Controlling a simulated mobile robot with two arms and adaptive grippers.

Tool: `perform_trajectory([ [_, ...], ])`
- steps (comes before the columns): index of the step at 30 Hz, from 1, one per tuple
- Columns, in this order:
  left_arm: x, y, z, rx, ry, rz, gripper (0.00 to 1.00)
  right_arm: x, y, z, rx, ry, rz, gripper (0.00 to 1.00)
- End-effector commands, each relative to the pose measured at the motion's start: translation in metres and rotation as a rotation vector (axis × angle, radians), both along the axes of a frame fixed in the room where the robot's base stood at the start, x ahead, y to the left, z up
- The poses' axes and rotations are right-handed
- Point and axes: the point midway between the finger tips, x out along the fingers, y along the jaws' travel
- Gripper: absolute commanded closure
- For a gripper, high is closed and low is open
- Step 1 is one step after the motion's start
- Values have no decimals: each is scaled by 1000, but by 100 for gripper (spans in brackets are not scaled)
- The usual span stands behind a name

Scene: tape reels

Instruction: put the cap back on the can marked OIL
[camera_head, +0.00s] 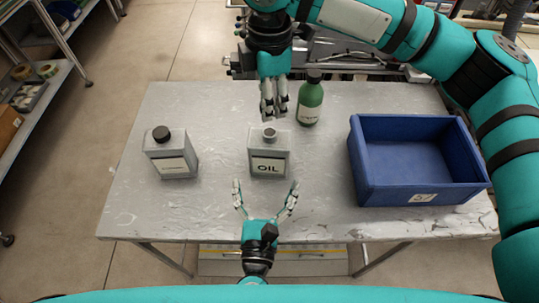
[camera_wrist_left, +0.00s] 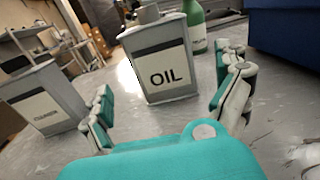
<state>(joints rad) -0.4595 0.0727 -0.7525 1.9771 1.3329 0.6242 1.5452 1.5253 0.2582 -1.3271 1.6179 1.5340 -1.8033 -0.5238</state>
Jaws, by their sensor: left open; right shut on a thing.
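The grey can marked OIL (camera_head: 268,158) stands upright near the middle of the table, its label facing my body. Its neck (camera_head: 269,134) is bare, with no cap on it. The can also shows in the left wrist view (camera_wrist_left: 162,62). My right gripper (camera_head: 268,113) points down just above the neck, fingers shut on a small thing. The fingers mostly hide it; it appears to be the cap, apart from the can. My left gripper (camera_head: 265,186) is open and empty in front of the can, fingers spread toward its lower sides without visible contact.
A second grey can (camera_head: 171,157) with a black cap stands to the left. A green bottle (camera_head: 310,103) with a dark cap stands behind right of the OIL can. A blue bin (camera_head: 420,197) fills the right side. The table's front left (camera_head: 165,212) is clear.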

Motion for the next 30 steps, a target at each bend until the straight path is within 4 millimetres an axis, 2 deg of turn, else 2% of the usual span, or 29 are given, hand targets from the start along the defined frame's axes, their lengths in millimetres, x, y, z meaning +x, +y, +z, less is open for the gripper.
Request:
perform_trajectory([
  [1, 11, -1, 1, -1, -3, 2, 0, 0, 0, 0, 0, 0, 0, 75],
  [6, 44, -4, 1, -1, -3, 1, 0, 0, 0, 0, 0, 0, 0, 75],
  [12, 70, -6, 1, 0, -2, 0, 0, 0, 0, 0, 0, 0, 0, 75],
  [18, 79, -7, 0, 1, 0, -1, 0, 0, 0, 0, 0, 0, 0, 75],
  [26, 80, -7, 0, 0, 0, -1, 0, 0, 0, 0, 0, 0, 0, 75],
  [30, 79, -7, 0, 0, 0, -1, 17, 0, 0, 0, 0, 0, 0, 75],
])
